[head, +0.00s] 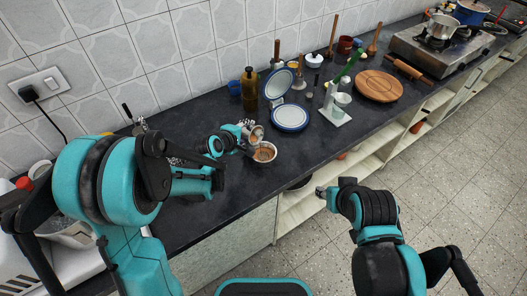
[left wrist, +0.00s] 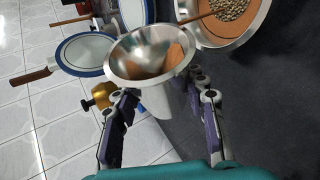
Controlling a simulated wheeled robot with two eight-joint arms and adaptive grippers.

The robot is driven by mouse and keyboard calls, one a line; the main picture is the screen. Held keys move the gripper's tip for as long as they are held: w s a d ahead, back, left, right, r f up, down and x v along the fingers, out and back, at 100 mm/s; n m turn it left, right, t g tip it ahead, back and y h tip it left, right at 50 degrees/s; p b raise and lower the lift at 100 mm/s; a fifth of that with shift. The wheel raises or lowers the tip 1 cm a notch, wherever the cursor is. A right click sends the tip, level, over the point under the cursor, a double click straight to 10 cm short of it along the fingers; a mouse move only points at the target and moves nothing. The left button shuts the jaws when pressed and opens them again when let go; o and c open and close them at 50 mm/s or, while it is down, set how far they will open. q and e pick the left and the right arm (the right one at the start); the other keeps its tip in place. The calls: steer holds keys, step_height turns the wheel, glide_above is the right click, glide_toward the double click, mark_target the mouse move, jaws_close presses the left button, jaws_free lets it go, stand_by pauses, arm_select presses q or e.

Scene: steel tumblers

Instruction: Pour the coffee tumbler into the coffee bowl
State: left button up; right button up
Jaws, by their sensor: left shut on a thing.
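My left gripper (head: 247,138) is shut on the steel coffee tumbler (head: 257,132), holding it above the counter, close to the coffee bowl (head: 265,152). In the left wrist view the tumbler (left wrist: 135,50) is tilted between the fingers, with brown coffee inside toward its right side. The steel bowl (left wrist: 262,28) lies just beyond its rim, holding brown contents and a grey speckled patch. A thin brown strip crosses the bowl's edge; I cannot tell whether it is a stream or a stick. My right gripper (head: 323,193) is away in front of the counter, its jaws unclear.
A blue-rimmed plate (head: 291,117), a brown bottle (head: 249,90) and a blue mug (head: 234,87) stand behind the bowl. A white stand (head: 335,116) and a round wooden board (head: 378,86) are to the right. The counter's front edge is close to the bowl.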

arm_select(q)
steer(key=shift+s+d+r+m+t+y, duration=0.3)
steer(key=shift+s+d+r+m+t, duration=0.1)
steer(key=shift+s+d+t, duration=0.1)
stand_by(0.7)
steer(key=shift+r+m+t+b, duration=0.15)
steer(key=shift+m+t+b, duration=0.15)
steer(key=shift+b, duration=0.15)
stand_by(0.4)
